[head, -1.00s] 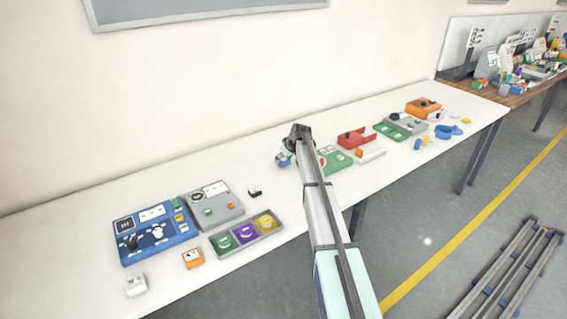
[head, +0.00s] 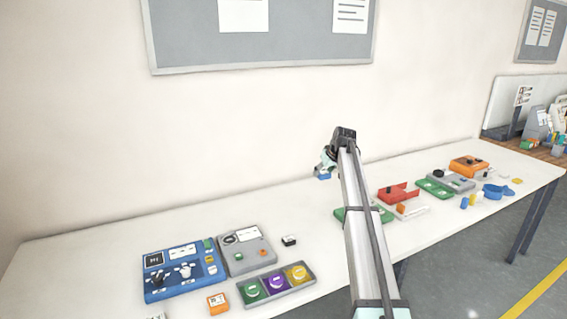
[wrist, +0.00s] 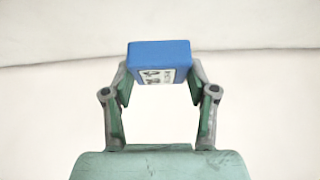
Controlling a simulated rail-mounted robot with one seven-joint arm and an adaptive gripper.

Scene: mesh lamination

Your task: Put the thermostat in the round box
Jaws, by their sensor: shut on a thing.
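My gripper (wrist: 158,92) is shut on a small blue block (wrist: 160,54) with a printed label on its front. I take this block for the thermostat, but cannot read the label. In the head view my gripper (head: 325,165) holds the blue block (head: 322,174) above the table, near the wall. Blue rounded pieces (head: 492,190) lie at the right of the table. I cannot tell whether one of them is the round box.
The white table (head: 120,240) carries a blue panel (head: 185,272), a grey panel (head: 243,250) and a tray (head: 311,277) with green, purple and yellow pieces. A red bracket (head: 398,193) and an orange box (head: 468,166) stand farther right. The wall is close behind.

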